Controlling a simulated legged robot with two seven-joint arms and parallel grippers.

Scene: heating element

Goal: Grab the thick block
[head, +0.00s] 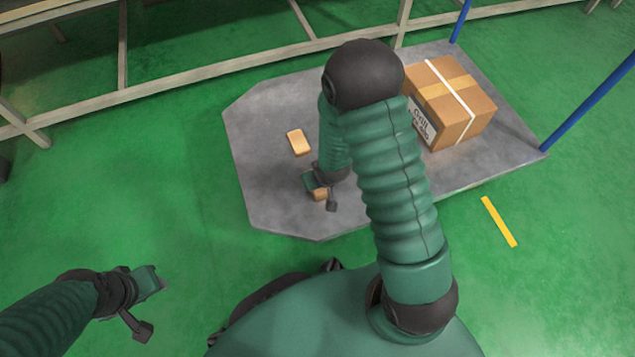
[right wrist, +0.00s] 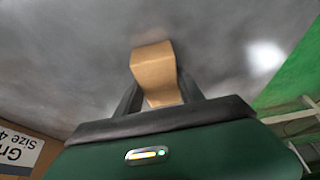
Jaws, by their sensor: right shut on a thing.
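A thick tan block (head: 320,195) is at my right gripper (head: 318,187) over the near part of the grey platform. In the right wrist view the block (right wrist: 153,70) sits between the two dark fingers, and the right gripper (right wrist: 158,98) is shut on it. Whether the block touches the platform I cannot tell. A thinner, flat tan block (head: 298,142) lies on the platform, a little behind and left of the right gripper. My left gripper (head: 155,283) is over the green floor at lower left, away from both blocks; its fingers are too small to read.
The grey platform (head: 265,115) has blue posts (head: 590,100) on its right side. A cardboard box (head: 455,105) stands on its right half, close to my right arm. It also shows in the right wrist view (right wrist: 15,150). Beige rails (head: 200,72) run behind.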

